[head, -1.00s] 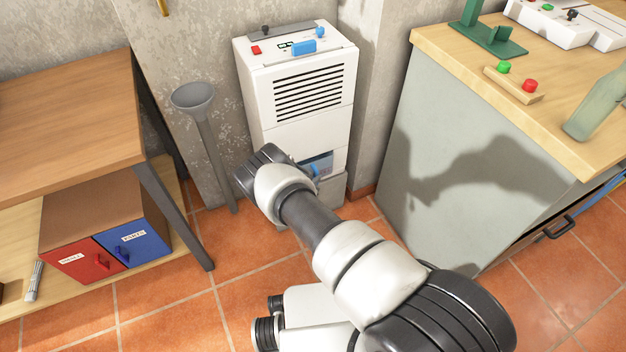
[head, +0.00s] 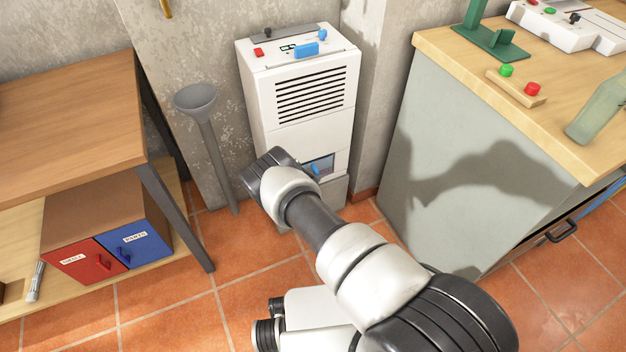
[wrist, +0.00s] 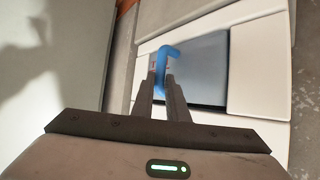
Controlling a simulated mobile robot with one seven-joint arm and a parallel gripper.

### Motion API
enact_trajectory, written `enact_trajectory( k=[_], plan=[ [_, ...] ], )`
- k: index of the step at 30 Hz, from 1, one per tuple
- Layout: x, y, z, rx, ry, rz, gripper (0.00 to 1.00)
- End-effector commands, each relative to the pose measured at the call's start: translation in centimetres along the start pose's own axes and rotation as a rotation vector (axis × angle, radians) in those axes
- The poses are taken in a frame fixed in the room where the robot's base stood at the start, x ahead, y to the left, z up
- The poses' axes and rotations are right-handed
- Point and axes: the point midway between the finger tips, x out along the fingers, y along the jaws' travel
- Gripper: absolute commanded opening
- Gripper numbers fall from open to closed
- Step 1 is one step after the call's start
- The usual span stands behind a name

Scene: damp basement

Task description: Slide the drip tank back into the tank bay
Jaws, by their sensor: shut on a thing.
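The white dehumidifier (head: 300,115) stands against the wall in the head view. The drip tank (head: 325,162) shows as a grey-blue panel low on its front, partly hidden by my arm. In the wrist view the tank (wrist: 205,65) is a smooth grey panel in an opening between white casing parts. Its blue handle (wrist: 166,52) is between the fingertips of my gripper (wrist: 162,78), which is shut on it. In the head view my fingers are hidden behind my wrist. The tank bay's inside is hidden, and I cannot tell how deep the tank sits.
A grey funnel-topped pipe (head: 205,125) stands left of the dehumidifier. A wooden shelf table (head: 70,110) with a red and blue cabinet is further left. A grey-sided workbench (head: 470,170) stands close on the right. Tiled floor (head: 175,320) is clear in front.

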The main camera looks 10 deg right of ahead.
Motion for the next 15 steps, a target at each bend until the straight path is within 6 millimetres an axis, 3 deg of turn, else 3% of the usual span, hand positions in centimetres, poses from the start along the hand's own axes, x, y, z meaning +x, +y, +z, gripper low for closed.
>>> enact_trajectory(
  k=[15],
  plan=[
    [0.42,-0.66,-0.36,0.002,0.002,-0.001,0.0]
  ],
)
